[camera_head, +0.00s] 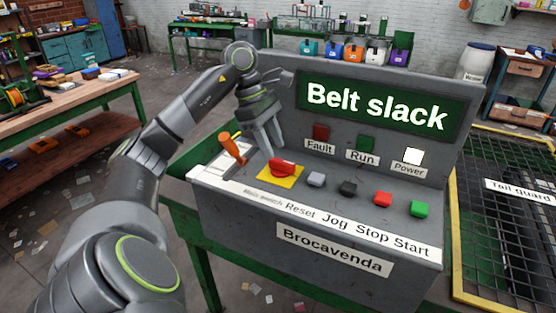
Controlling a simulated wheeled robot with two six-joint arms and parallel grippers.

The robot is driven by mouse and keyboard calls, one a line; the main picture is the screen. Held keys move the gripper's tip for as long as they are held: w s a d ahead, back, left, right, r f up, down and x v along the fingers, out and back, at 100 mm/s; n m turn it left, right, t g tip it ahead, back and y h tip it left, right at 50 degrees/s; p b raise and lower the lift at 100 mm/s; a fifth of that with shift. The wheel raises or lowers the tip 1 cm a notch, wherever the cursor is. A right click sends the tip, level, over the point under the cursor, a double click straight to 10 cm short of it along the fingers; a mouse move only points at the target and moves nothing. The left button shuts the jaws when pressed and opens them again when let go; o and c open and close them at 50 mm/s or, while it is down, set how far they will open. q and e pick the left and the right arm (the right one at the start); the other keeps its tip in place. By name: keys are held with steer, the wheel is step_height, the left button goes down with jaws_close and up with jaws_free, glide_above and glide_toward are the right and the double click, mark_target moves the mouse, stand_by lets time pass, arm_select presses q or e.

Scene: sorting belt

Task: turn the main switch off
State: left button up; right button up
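The main switch (282,167) is a red rotary handle on a yellow plate on the sloped top of a grey control console (210,172). Its handle lies roughly left to right in the picture. The "Main switch" label is in front of it. My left gripper (275,153) points down just above and behind the handle. Its two fingers look slightly apart, with nothing between them. I cannot tell whether a fingertip touches the handle. The white Power lamp (413,156) is lit. The Fault lamp (320,132) and Run lamp (366,143) look dark. My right gripper is out of view.
An orange lever (232,148) stands left of the switch. Grey Reset (316,180), black Jog (348,188), red Stop (383,199) and green Start (418,209) buttons run to the right. The display (376,108) reads "Belt slack". A mesh tail guard (510,220) is at right.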

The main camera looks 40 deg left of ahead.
mark_target(279, 159)
arm_select(q)
steer(key=x, duration=0.3)
steer(key=shift+f+p, duration=0.25)
steer(key=shift+p, duration=0.05)
steer(key=shift+d+f, duration=0.2)
steer(key=shift+f, duration=0.15)
steer(key=shift+c, duration=0.2)
jaws_close()
